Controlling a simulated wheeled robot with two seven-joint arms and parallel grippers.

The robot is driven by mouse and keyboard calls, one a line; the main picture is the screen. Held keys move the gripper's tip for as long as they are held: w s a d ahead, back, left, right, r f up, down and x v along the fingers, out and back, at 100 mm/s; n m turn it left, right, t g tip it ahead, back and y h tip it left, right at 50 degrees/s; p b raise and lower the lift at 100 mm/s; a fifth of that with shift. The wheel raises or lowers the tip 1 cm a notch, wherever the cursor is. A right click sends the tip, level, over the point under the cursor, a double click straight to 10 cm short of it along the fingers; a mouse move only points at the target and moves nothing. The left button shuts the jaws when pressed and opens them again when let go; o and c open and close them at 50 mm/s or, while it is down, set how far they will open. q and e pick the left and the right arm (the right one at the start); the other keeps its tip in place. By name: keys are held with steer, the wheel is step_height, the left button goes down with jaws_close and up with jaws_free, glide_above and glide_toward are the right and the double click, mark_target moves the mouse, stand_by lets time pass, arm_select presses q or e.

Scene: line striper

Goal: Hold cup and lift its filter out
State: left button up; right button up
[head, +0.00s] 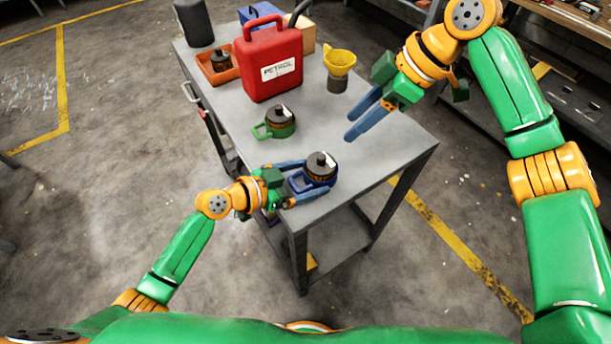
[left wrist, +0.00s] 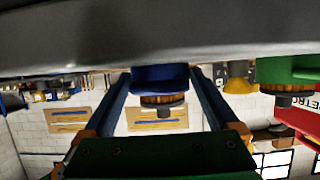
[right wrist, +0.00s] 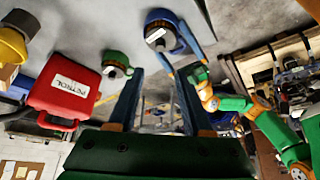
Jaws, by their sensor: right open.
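The blue cup (head: 313,181) stands upright near the front end of the grey cart top, its handle facing my left gripper. A dark, round-capped filter (head: 321,163) with a brown ribbed band sits in it. My left gripper (head: 310,178) has one finger on each side of the cup; whether they press on it I cannot tell. The left wrist view, upside down, shows the cup (left wrist: 160,77) between the fingertips with the filter (left wrist: 163,102). My right gripper (head: 367,118) is open and empty, above the cart, behind and right of the cup.
A green cup (head: 279,127) with a similar filter stands behind the blue one. Farther back are a red petrol can (head: 270,70), a yellow funnel (head: 340,62) on a grey base, an orange tray (head: 207,70) and a black cylinder (head: 196,22). The cart's right front top is clear.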

mark_target(323, 156)
arm_select(q)
steer(key=c, duration=0.3)
steer(key=shift+c, duration=0.3)
arm_select(e)
steer(key=shift+o, duration=0.4)
steer(key=shift+a+f, duration=0.1)
steer(key=shift+a, duration=0.1)
arm_select(q)
steer(key=shift+a, duration=0.1)
arm_select(e)
steer(key=shift+h, duration=0.9)
steer(key=x, duration=1.1)
steer(key=shift+a+f, duration=0.1)
steer(key=shift+a, duration=0.3)
jaws_close()
